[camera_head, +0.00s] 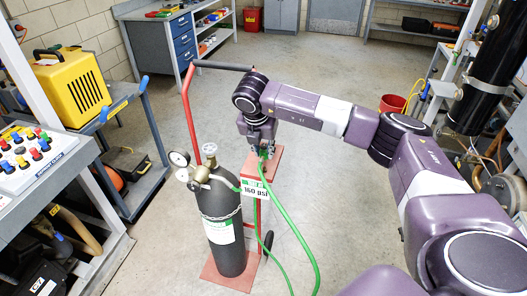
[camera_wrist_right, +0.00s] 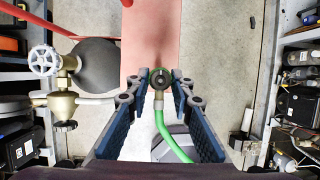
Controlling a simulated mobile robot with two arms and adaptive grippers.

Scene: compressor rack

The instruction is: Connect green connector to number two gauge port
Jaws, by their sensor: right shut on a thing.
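My right gripper (camera_head: 262,146) is above the small red stand of the hand truck in the head view. In the right wrist view my right gripper (camera_wrist_right: 161,90) is shut on the green connector (camera_wrist_right: 160,77), whose dark round end faces the camera. The connector (camera_head: 264,154) is mostly hidden by the gripper in the head view. A green hose (camera_head: 288,222) hangs from it to the floor. At the left, a white sloped panel (camera_head: 32,170) carries several red, blue, yellow and green fittings. I cannot read any port number there. My left gripper is not in view.
A black gas cylinder (camera_head: 222,235) with a gauge and brass valve (camera_head: 201,173) stands on the red hand truck (camera_head: 188,112), close left of the gripper. A blue-grey cart (camera_head: 150,130) with a yellow case (camera_head: 72,85) stands between cylinder and panel. Open floor lies behind.

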